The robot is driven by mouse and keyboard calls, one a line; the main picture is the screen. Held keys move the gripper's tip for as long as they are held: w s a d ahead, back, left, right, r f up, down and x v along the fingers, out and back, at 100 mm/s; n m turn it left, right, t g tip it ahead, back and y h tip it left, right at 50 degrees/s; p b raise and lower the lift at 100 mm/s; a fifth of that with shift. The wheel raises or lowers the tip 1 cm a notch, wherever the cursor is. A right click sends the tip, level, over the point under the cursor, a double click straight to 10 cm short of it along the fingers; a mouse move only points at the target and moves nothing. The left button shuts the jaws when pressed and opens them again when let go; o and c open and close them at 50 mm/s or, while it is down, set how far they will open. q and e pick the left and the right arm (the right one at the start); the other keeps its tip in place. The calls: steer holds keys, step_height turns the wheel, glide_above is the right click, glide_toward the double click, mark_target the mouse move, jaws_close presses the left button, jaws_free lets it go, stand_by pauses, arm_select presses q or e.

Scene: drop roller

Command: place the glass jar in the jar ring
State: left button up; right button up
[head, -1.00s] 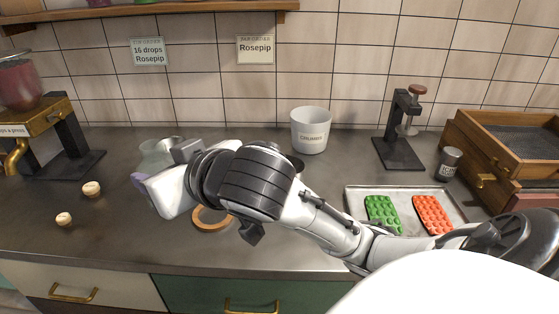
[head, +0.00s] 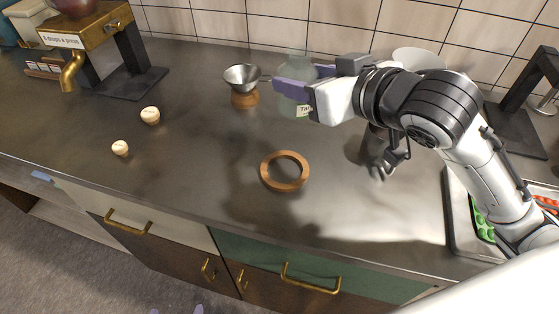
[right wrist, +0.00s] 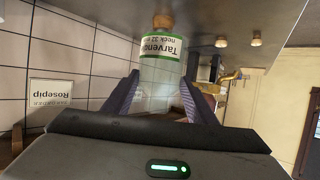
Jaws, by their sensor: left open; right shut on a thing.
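The clear glass jar (head: 297,106) with a pale, green-edged label is between the purple fingers of my right gripper (head: 308,88), which is shut on it. The jar looks upright, behind the wooden jar ring (head: 285,171); whether its base touches the counter I cannot tell. The ring lies flat and empty near the counter's front. In the right wrist view the jar (right wrist: 160,72) sits between both fingers (right wrist: 152,98), its label upside down. Only two purple fingertips of my left gripper (head: 177,310) show at the bottom edge, apart and empty, in front of the drawers.
A metal funnel (head: 243,76) on a wooden base stands left of the jar. Two corks (head: 150,116) lie further left, near a brass dispenser (head: 80,50). A white bucket (head: 418,59) is behind my right arm, a tray (head: 459,225) at right. The counter around the ring is clear.

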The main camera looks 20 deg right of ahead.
steer(key=s+a+f+n+y+b, duration=0.1)
steer(key=f, duration=0.3)
steer(key=s+f+n+g+y+b, duration=0.1)
steer(key=f, duration=0.4)
steer(key=s+a+f+n+y+b, duration=0.1)
steer(key=f+y, duration=0.1)
steer(key=f, duration=0.2)
steer(key=shift+s+a+f+n+g, duration=0.15)
steer(key=shift+a+f+n+g, duration=0.15)
steer(key=shift+a+n, duration=0.1)
arm_select(q)
steer(key=f, duration=0.1)
steer(key=s+f, duration=0.1)
steer(key=f, duration=0.1)
steer(key=s+f, duration=0.1)
steer(key=shift+s+f, duration=0.1)
steer(key=shift+f, duration=0.25)
arm_select(e)
steer(key=shift+f, duration=0.1)
arm_select(q)
steer(key=shift+s+f, duration=0.15)
steer(key=shift+s, duration=0.05)
arm_select(e)
steer(key=o, duration=1.2)
